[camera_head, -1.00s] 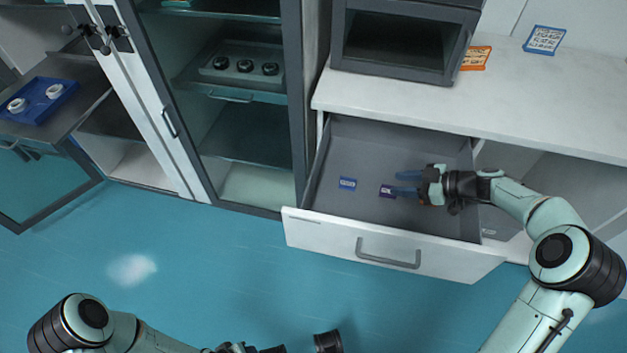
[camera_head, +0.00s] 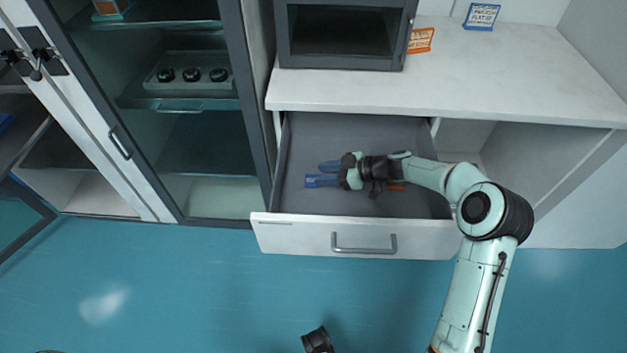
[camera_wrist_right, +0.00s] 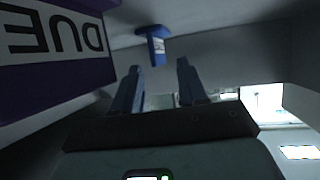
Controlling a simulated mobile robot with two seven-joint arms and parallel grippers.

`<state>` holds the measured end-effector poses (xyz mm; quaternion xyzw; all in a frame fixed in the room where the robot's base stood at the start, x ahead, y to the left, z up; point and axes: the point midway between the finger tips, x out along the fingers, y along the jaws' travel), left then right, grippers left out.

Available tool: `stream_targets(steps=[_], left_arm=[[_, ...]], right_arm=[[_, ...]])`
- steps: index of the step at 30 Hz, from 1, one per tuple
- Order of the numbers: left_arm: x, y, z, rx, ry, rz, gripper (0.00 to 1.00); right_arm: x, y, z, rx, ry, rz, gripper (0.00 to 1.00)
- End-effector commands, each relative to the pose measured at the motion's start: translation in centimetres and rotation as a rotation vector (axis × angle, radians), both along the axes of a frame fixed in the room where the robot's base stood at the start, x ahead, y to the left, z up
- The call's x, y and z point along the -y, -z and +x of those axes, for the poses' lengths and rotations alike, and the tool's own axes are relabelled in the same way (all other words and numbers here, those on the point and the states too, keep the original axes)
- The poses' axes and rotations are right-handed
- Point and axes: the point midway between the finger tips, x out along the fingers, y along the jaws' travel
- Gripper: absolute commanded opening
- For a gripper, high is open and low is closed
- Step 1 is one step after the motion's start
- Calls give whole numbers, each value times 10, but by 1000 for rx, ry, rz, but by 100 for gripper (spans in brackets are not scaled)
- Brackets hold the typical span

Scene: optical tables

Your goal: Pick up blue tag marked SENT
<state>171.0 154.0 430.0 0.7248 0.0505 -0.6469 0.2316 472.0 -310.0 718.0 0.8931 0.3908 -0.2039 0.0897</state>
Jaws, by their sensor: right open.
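My right gripper (camera_head: 321,174) is open inside the pulled-out grey drawer (camera_head: 300,135), its blue fingers pointing left. In the right wrist view, a small blue tag (camera_wrist_right: 157,46) with a pale label lies just beyond the two open fingertips (camera_wrist_right: 160,66), roughly in line with the gap between them. Its lettering is too small to read there. A purple tag (camera_wrist_right: 55,45) marked DUE fills the left of that view, close to the camera. In the head view I cannot make out the blue tag apart from the blue fingers.
A small orange thing (camera_head: 395,187) shows beside my right forearm in the drawer. On the white countertop (camera_head: 480,80) stand a dark box (camera_head: 345,64), an orange sign (camera_head: 420,40) and a blue-framed sign (camera_head: 481,16). The drawer's front panel (camera_head: 300,235) and side walls bound the gripper's room.

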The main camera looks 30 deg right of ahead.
Motion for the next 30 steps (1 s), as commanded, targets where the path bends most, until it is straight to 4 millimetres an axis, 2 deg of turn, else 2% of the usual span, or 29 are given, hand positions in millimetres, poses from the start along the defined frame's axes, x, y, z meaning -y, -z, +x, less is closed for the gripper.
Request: stream_targets(steps=[4, 13, 17, 30], left_arm=[[-3, 4, 5, 12, -5, 6, 43], [-3, 4, 6, 15, -7, 7, 43], [-3, 4, 6, 15, -6, 7, 43], [-3, 4, 5, 14, -5, 7, 43]], right_arm=[[-14, 9, 12, -1, -1, 1, 42], [-16, 10, 15, -1, 1, 0, 42], [-16, 10, 15, -1, 0, 0, 0], [-16, 7, 15, -1, 0, -1, 0]])
